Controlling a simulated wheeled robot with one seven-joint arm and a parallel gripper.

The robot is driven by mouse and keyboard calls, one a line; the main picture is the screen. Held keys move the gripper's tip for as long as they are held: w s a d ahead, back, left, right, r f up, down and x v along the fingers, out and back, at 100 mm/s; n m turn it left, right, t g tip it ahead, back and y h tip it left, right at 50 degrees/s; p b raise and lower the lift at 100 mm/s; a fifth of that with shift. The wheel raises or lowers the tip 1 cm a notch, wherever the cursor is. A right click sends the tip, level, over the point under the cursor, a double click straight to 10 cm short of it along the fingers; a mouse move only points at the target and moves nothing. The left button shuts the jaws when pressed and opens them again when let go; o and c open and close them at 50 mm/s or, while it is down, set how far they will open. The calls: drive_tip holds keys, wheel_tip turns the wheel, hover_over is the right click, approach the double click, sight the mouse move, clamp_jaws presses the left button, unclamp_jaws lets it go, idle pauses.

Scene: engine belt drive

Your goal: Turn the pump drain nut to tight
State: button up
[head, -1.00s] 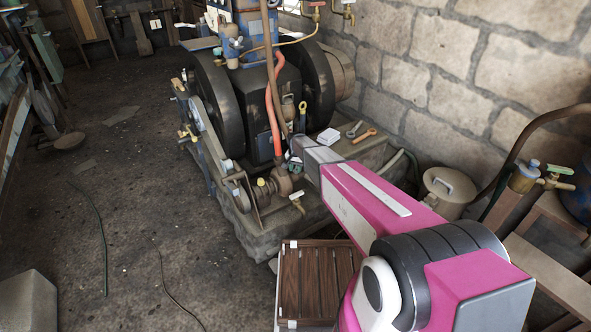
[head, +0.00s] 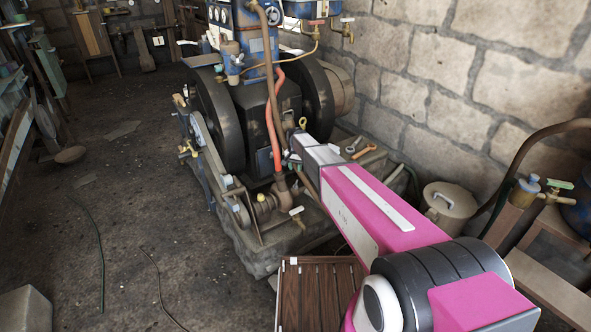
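The pump (head: 284,193) is a small brown cast body at the front foot of the engine, below a red hose. I cannot make out its drain nut at this size. My pink arm reaches in from the lower right. My gripper (head: 291,160) is at its far end, just above the pump and beside the red hose. The fingers are small and partly lost against the dark engine, so I cannot tell whether they are open or hold anything.
The engine (head: 258,122) with its large flywheels stands on a stone plinth (head: 262,254). A red hose (head: 271,125) and a brown pipe (head: 269,60) run down close to my gripper. A slatted wooden crate (head: 318,290) is in front. The floor at left is mostly clear.

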drive_tip(key=c, duration=0.3)
drive_tip(key=shift+s+d, duration=0.1)
drive_tip(key=shift+d, duration=0.15)
clamp_jaws()
drive_tip(key=y, duration=0.4)
approach(296, 185)
drive_tip(key=s+d+r, duration=0.3)
drive_tip(key=s+d, duration=0.1)
drive_tip(key=s+d+r+t+y, duration=0.3)
drive_tip(key=s+d+y, duration=0.15)
drive_tip(key=d, duration=0.35)
drive_tip(key=x, duration=1.3)
drive_tip(key=w+x, duration=0.1)
drive_tip(key=x, duration=0.6)
drive_tip(key=shift+a+r, duration=0.1)
drive_tip(key=shift+r, duration=0.15)
